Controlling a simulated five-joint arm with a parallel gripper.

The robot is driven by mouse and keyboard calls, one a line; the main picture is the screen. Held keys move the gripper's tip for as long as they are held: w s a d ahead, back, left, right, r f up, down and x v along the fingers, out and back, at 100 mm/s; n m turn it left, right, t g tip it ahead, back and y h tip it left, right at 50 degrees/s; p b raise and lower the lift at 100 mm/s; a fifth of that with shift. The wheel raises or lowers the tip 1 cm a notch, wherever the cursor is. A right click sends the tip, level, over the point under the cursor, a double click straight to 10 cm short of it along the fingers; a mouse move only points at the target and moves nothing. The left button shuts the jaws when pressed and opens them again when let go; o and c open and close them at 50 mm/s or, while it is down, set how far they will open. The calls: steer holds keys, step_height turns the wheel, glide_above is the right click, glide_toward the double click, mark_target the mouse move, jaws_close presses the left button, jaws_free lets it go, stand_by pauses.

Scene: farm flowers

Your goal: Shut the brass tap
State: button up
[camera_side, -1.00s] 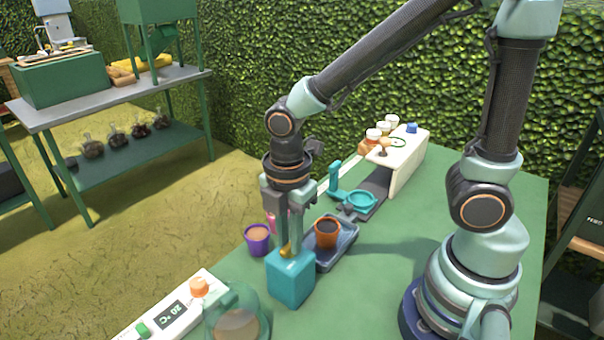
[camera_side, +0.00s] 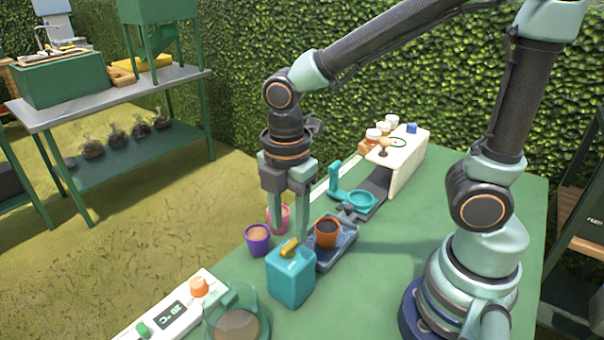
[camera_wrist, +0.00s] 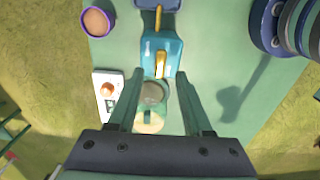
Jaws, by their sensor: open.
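The brass tap (camera_side: 290,247) is a short yellow handle on top of a teal box (camera_side: 291,280). In the wrist view the handle (camera_wrist: 161,64) lies lengthwise, up and down the picture, on the box (camera_wrist: 150,48). My gripper (camera_side: 288,226) is open and empty, just above and behind the box, apart from the tap. In the wrist view my gripper (camera_wrist: 158,80) has its two fingers spread to either side, with the handle showing between and beyond their tips. I cannot tell from these views whether the tap is fully shut.
An orange pot (camera_side: 327,232) stands on a grey-blue tray (camera_side: 341,249) beside the box. A purple pot (camera_side: 257,240) and a pink pot (camera_side: 283,217) stand close behind. A glass dome (camera_side: 232,315) and white panel (camera_side: 180,305) are in front.

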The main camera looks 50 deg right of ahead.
mark_target(292, 242)
step_height(292, 242, up, 8)
steer(key=shift+r, duration=0.25)
steer(key=w+d+m+t, duration=0.1)
steer(key=d+m+t, duration=0.4)
steer(key=d+m, duration=0.5)
steer(key=m, duration=0.8)
steer(key=shift+d+r+t, duration=0.25)
steer(key=shift+r+t, duration=0.05)
steer(key=shift+r, duration=0.05)
